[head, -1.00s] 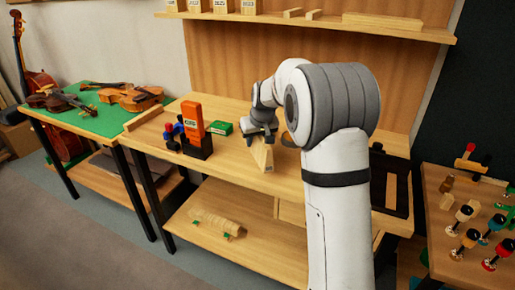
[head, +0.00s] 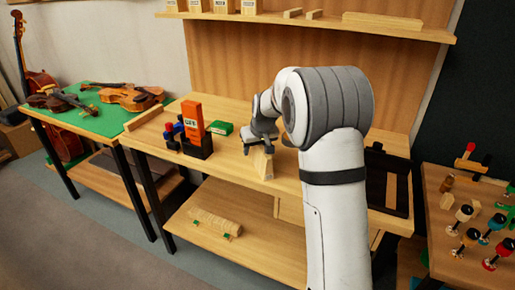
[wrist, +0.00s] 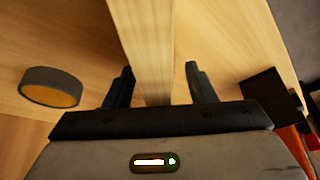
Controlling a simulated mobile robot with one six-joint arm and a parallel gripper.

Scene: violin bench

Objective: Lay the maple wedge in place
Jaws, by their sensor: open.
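The pale maple wedge (head: 262,165) stands on edge on the wooden bench (head: 225,165), near its front edge. It also shows in the wrist view (wrist: 147,45) as a long pale bar running between my fingers. My gripper (head: 260,146) is over the top of the wedge. In the wrist view my gripper (wrist: 160,85) is open, with one finger on each side of the wedge and a gap visible at both sides. The underside of the wedge is hidden.
A round grey-rimmed disc (wrist: 50,88) lies beside the wedge. A dark tray (head: 375,178) with wood strips lies at the right.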

